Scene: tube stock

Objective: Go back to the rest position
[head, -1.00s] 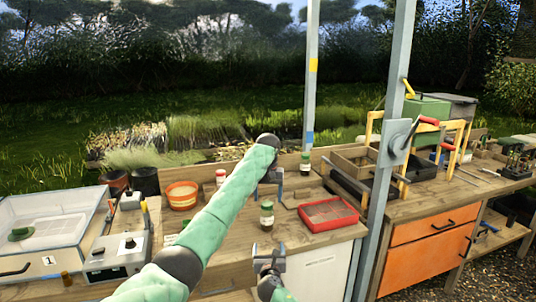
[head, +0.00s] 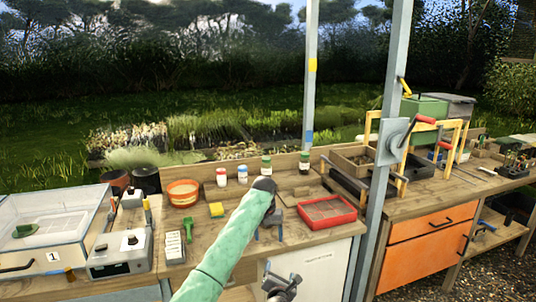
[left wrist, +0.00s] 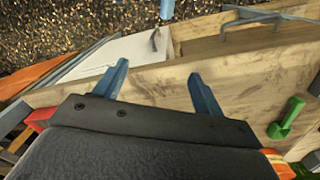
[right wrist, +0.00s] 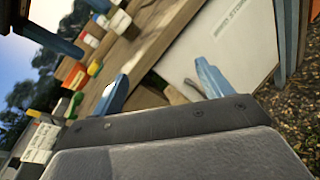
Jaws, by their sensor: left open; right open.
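My left gripper (head: 268,233) is open and empty above the front of the wooden bench (head: 225,238), left of the red tray. Its two blue fingers also show apart in the left wrist view (left wrist: 158,70). My right gripper (head: 282,273) is lower, in front of the bench's front edge, close below the left one. It is open, with nothing between its fingers in the right wrist view (right wrist: 162,72). Part of the bench behind my left arm is hidden.
The red tray (head: 354,219) lies right of my left gripper. A grey post (head: 378,200) rises farther right.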

